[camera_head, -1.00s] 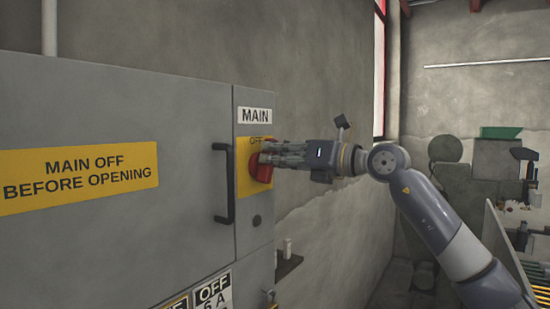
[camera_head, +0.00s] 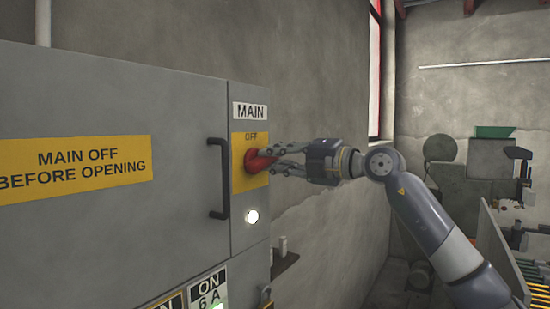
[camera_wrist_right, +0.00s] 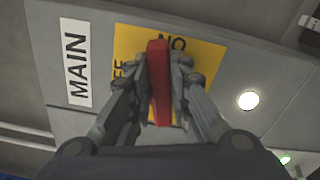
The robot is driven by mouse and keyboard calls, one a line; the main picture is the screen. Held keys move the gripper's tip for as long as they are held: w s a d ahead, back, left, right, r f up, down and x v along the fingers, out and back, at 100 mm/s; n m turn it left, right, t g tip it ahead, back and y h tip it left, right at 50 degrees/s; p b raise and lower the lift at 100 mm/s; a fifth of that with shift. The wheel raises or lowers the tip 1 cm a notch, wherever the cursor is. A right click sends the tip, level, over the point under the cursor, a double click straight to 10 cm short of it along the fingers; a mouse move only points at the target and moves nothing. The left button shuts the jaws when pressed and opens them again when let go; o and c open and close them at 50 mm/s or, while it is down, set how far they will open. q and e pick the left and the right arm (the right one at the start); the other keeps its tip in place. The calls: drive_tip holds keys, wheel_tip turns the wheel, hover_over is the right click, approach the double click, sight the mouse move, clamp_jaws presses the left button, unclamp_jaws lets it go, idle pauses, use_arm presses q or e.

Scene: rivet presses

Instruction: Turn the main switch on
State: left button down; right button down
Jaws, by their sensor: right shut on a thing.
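The main switch is a red knob (camera_head: 258,161) on a yellow plate (camera_head: 237,178) under the MAIN label (camera_head: 250,111), on the grey cabinet's narrow right panel. My right gripper (camera_head: 278,162) is shut on the knob, a finger set on each side of its handle. In the right wrist view the red handle (camera_wrist_right: 159,80) sits between the fingers (camera_wrist_right: 155,95) and points to the ON mark (camera_wrist_right: 175,45). The lamp (camera_head: 252,217) below the plate is lit white; it also glows in the wrist view (camera_wrist_right: 248,100). My left gripper is not in view.
A black door handle (camera_head: 217,180) stands out just left of the switch. A label below reads ON 6A (camera_head: 209,291), with a green light partly visible under it. Open air surrounds my right arm.

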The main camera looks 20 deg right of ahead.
drive_tip(key=shift+d+f+m, duration=0.1)
drive_tip(key=shift+f+m, duration=0.05)
drive_tip(key=shift+m, duration=0.65)
drive_tip(key=shift+f+m, duration=0.15)
drive_tip(key=shift+m, duration=0.65)
drive_tip(key=c, duration=1.5)
unclamp_jaws()
drive_tip(key=shift+f, duration=0.1)
drive_tip(key=v, duration=1.2)
drive_tip(key=shift+d, duration=0.1)
drive_tip(key=shift+w, duration=0.1)
